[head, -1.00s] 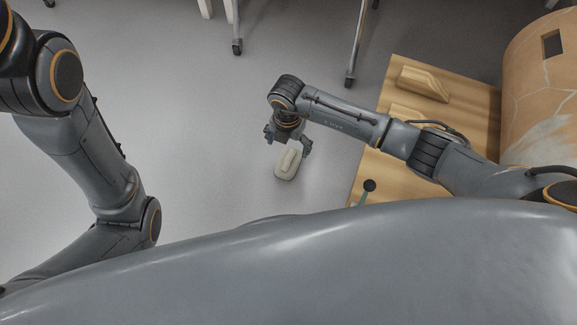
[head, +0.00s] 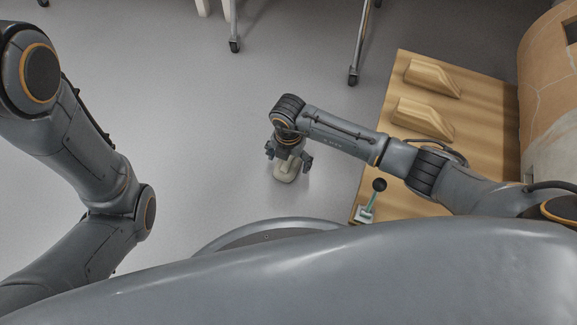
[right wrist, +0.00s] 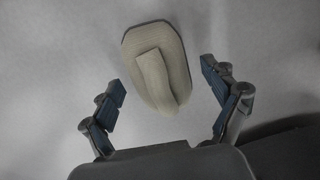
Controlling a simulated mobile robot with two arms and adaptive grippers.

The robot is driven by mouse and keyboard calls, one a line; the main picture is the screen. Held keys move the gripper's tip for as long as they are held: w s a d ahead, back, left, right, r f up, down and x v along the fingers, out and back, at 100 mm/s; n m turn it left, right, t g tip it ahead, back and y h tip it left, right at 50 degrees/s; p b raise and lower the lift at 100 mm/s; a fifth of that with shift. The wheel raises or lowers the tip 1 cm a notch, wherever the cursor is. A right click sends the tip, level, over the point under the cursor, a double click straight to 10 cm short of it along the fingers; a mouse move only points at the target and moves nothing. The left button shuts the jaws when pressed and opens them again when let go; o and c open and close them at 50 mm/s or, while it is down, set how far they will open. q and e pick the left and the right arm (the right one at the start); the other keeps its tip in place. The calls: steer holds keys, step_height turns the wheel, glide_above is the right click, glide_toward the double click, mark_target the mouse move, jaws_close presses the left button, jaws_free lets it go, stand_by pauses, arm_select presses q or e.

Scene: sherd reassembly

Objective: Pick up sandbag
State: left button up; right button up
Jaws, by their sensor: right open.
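The sandbag (head: 286,173) is a small pale cream bag with a raised strip along its top. It lies on the grey floor. In the right wrist view the sandbag (right wrist: 157,68) sits ahead of and between the fingers, with no finger touching it. My right gripper (head: 288,158) is open above the sandbag and hides part of it in the head view; its two blue-padded fingers (right wrist: 165,100) stand wide apart. My left arm comes in from the left, but its gripper is out of the picture.
A wooden board (head: 478,130) with wooden wedge blocks (head: 424,118) lies to the right. A small stand with a black ball (head: 380,184) is at its near edge. A large cracked clay vessel (head: 550,110) stands at far right. Wheeled furniture legs (head: 357,50) are at the back. The floor left of the sandbag is clear.

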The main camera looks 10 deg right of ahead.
steer(key=shift+r, duration=0.1)
steer(key=c, duration=1.6)
steer(key=shift+c, duration=0.7)
steer(key=shift+r, duration=0.1)
